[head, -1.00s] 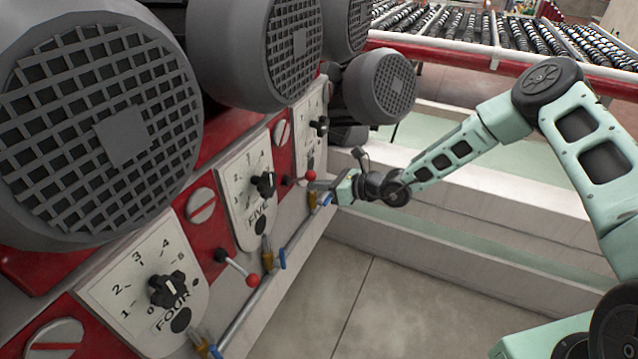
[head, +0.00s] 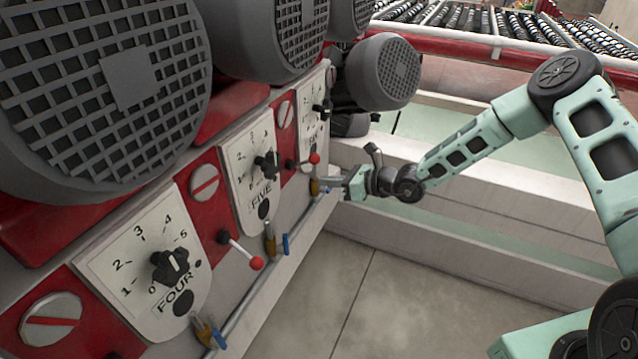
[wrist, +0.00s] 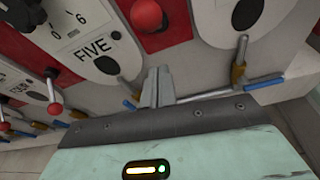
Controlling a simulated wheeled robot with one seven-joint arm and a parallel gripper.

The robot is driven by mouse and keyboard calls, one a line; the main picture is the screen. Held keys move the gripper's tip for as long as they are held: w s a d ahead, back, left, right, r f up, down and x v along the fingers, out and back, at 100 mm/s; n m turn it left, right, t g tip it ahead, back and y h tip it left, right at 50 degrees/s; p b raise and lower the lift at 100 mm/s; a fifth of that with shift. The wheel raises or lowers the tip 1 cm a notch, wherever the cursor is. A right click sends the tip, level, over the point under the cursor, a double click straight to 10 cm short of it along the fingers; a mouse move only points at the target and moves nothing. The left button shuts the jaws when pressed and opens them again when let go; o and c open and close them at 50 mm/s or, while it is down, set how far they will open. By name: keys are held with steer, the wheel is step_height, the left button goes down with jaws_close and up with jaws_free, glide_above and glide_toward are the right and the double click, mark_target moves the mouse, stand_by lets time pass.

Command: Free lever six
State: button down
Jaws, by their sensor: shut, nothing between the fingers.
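A lever with a red ball (head: 314,158) sticks out of the red panel between the FIVE plate (head: 262,190) and the plate beyond it. That farther plate's name is too small to read. The ball also shows in the wrist view (wrist: 147,15), at the top edge. My gripper (head: 324,184) is shut and empty, just below this ball and apart from it, near the pipe. In the wrist view its fingers (wrist: 159,72) are together, pointing at the pale lower panel between the two plates. A second red-ball lever (head: 257,263) stands between the FOUR and FIVE plates.
A thin pipe (head: 262,302) with brass and blue-handled valves (head: 286,244) runs along the panel's lower front. Large grey motors (head: 388,72) overhang the panel. A pale ledge (head: 480,190) lies behind my arm. The tiled floor (head: 400,300) is clear.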

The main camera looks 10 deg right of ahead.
steer(key=b+v, duration=0.1)
steer(key=v, duration=0.6)
steer(key=shift+d+r+b, duration=0.2)
steer(key=shift+r+b, duration=0.1)
steer(key=shift+b, duration=0.05)
steer(key=s+a+r+n+g+h, duration=0.1)
steer(key=s+a+r+n+g, duration=0.35)
steer(key=s+a+n, duration=0.35)
steer(key=s+a+r+n+g+h, duration=0.1)
steer(key=s+a+r+n+g, duration=0.2)
steer(key=s+a+n+g, duration=0.5)
steer(key=s+d+r+n+t+h, duration=0.1)
steer(key=s+d+r+n+h, duration=0.1)
steer(key=s+n, duration=0.4)
steer(key=s+d+r+n+t+h+b, duration=0.1)
steer(key=s+d+n+t+h, duration=0.1)
steer(key=s+d+n+h, duration=0.2)
steer(key=s+d+r+n+t+h, duration=0.1)
steer(key=s+d+r+n+h, duration=0.1)
steer(key=s+n, duration=0.6)
steer(key=shift+s+d+r+h+b, duration=0.4)
steer(key=shift+s+d+h, duration=0.45)
steer(key=shift+s, duration=0.3)
steer(key=shift+a+t, duration=0.1)
steer(key=shift+t, duration=0.15)
